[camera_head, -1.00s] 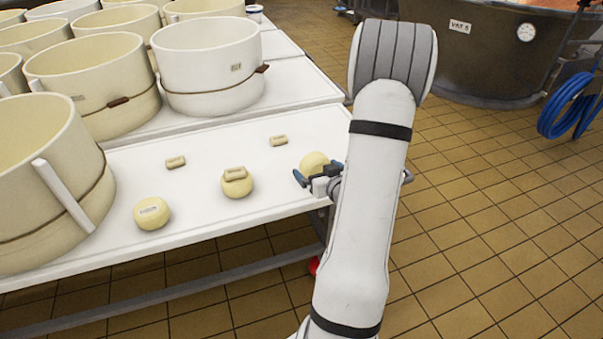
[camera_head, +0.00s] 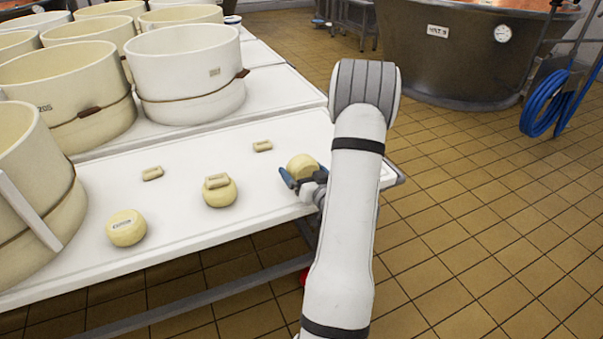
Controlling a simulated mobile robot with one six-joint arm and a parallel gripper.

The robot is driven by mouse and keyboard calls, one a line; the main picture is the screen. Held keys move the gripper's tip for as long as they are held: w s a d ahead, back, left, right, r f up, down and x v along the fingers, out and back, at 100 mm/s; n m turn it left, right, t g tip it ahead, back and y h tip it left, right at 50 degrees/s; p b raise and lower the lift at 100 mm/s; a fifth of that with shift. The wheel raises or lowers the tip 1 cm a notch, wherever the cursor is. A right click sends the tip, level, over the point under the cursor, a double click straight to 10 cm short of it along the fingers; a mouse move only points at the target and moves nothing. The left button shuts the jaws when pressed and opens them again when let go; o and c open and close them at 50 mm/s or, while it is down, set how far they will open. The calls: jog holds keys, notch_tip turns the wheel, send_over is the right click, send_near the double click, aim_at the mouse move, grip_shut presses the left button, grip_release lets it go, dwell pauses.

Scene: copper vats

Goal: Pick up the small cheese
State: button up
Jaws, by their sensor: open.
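Three small round pale-yellow cheeses are on the white table (camera_head: 262,190). One cheese (camera_head: 302,166) is at the right, by my gripper (camera_head: 298,180). My gripper is open, with its blue-tipped fingers at the near side of that cheese; my arm hides part of the area, and I cannot tell whether the fingers touch it. A second cheese (camera_head: 220,194) sits in the middle with a small tag block (camera_head: 217,181) on top. A third cheese (camera_head: 126,228) with a label stands at the left.
Two small loose blocks lie behind the cheeses, one at the left (camera_head: 152,173) and one at the right (camera_head: 262,146). Large cream moulds (camera_head: 190,75) crowd the table's back and left. A dark vat (camera_head: 450,50) and a blue hose (camera_head: 545,108) stand across the tiled floor.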

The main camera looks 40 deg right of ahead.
jog(key=shift+w, duration=0.15)
jog(key=c, duration=1.3)
notch_tip(320, 180, up, 10)
jog(key=p, duration=0.3)
jog(key=shift+r+p, duration=0.1)
jog(key=shift+p, duration=0.3)
